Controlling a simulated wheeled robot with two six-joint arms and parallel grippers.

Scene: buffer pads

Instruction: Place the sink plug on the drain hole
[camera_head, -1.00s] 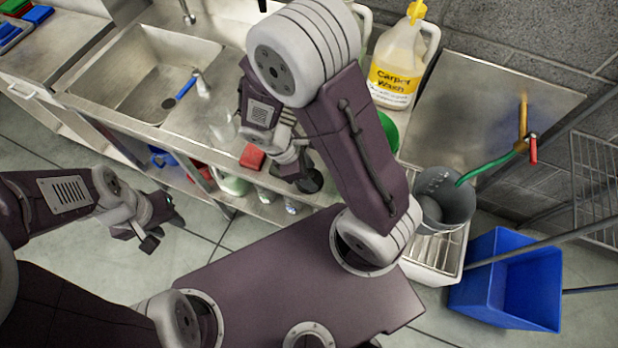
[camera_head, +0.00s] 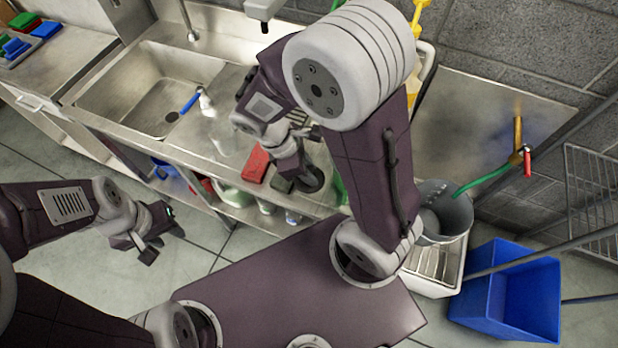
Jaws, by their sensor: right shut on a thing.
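The drain hole (camera_head: 172,117) is a small dark circle in the floor of the steel sink basin (camera_head: 112,90), and it is uncovered. My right gripper (camera_head: 297,182) is shut, low over the front edge of the counter, to the right of and nearer than the basin. A dark round piece at its fingertips looks like the sink plug (camera_head: 313,180); fingers and arm partly hide it. My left gripper (camera_head: 163,244) is open and empty above the floor, in front of the counter.
A blue-handled brush (camera_head: 190,102) lies at the basin's right side. A red block (camera_head: 256,165) is beside my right gripper. A faucet (camera_head: 190,25) stands behind the basin. A grey bucket (camera_head: 445,212) and a blue bin (camera_head: 505,295) are at the right. My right arm hides part of the counter.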

